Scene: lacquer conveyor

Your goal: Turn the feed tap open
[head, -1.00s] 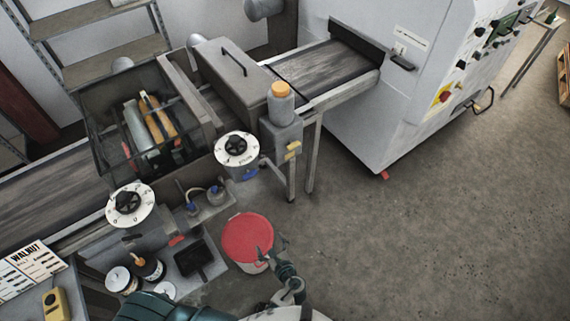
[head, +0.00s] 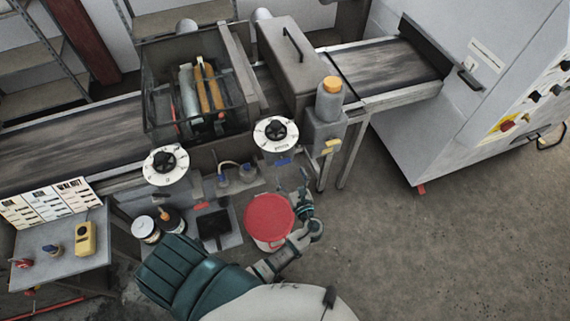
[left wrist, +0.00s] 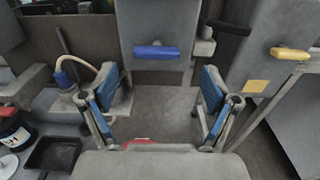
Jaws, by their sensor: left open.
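A blue bar handle (head: 285,162) sits under the right white dial. It shows level in the left wrist view (left wrist: 156,52), on the front of a grey housing. A yellow handle (head: 332,146) sits below the orange-capped bottle (head: 329,98); it also shows at the right of the left wrist view (left wrist: 290,53). I cannot tell from any label which one is the feed tap. My left gripper (head: 304,184) is open and empty, in front of and below the blue handle. Its blue-padded fingers (left wrist: 157,88) stand either side of the handle's line, apart from it. My right gripper is not visible.
A red-lidded bucket (head: 269,217) stands beside my left forearm. Two white dials (head: 276,133) (head: 166,165) front the conveyor. A blue-capped fitting with a hose (left wrist: 64,78) is left of my fingers. A side table (head: 62,265) stands left. Open floor lies right.

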